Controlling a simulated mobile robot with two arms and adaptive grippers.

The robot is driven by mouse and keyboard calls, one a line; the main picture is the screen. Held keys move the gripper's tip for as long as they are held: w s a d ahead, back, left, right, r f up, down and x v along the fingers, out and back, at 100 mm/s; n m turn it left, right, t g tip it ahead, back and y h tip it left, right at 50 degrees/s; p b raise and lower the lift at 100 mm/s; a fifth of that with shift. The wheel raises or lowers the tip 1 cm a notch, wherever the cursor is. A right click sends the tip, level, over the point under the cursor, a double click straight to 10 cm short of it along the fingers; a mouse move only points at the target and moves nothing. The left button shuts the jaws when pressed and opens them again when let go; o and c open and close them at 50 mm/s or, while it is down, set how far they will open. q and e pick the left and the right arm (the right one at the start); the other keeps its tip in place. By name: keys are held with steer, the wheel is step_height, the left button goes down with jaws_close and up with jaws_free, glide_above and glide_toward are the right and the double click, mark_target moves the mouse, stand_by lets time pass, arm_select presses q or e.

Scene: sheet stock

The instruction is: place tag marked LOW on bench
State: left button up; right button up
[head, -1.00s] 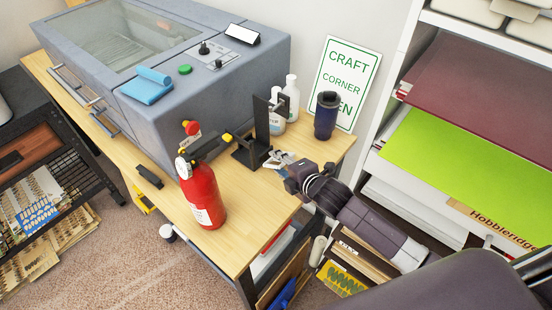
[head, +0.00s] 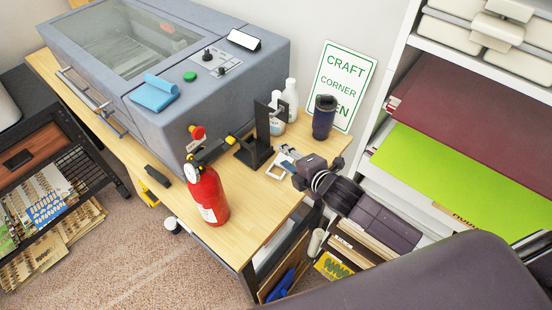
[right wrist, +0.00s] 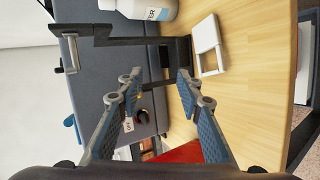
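My right gripper (head: 286,161) is over the right end of the wooden bench (head: 262,215), beside the black stand (head: 255,152). In the right wrist view the gripper (right wrist: 159,82) has its fingers apart with nothing between them. A small white piece (right wrist: 208,47) lies on the bench next to the stand, clear of the fingers; it also shows in the head view (head: 276,172). I see no writing on it. My left gripper is out of view.
A red fire extinguisher (head: 207,195) stands at the bench's front. White bottles (head: 290,95), a dark tumbler (head: 324,117) and a craft corner sign (head: 343,75) are behind. The grey machine (head: 175,95) fills the left. Bare wood lies right of the extinguisher.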

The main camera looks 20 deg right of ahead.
steer(key=shift+s+r, duration=0.15)
steer(key=shift+r, duration=0.1)
